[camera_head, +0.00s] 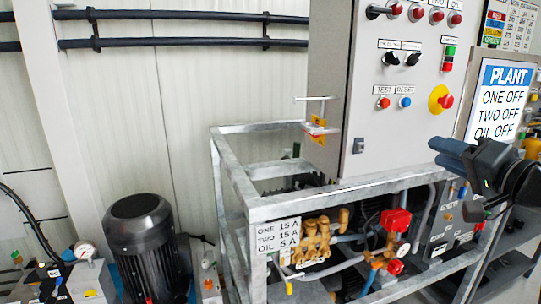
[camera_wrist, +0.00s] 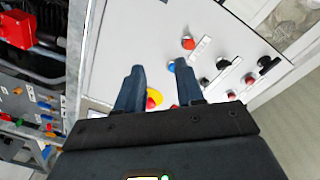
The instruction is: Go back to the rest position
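My gripper (camera_head: 436,152) is at the right of the head view, in front of the pump stand and below the control panel's lower right corner. In the wrist view my gripper (camera_wrist: 160,66) has its two dark blue fingers apart, with nothing held between them. The grey control panel (camera_head: 345,60) stands behind it. Its yellow and red emergency stop (camera_head: 440,99) shows clear of the fingers in the head view. In the wrist view the emergency stop (camera_wrist: 154,98) is seen between the fingers, partly hidden. Contact with the panel does not show.
A metal frame (camera_head: 262,201) holds brass pump parts (camera_head: 318,238) and red valves (camera_head: 395,221) below my gripper. A PLANT sign (camera_head: 502,100) is close behind my arm. A dark motor (camera_head: 147,245) stands at the lower left. Pipes (camera_head: 180,42) run along the wall.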

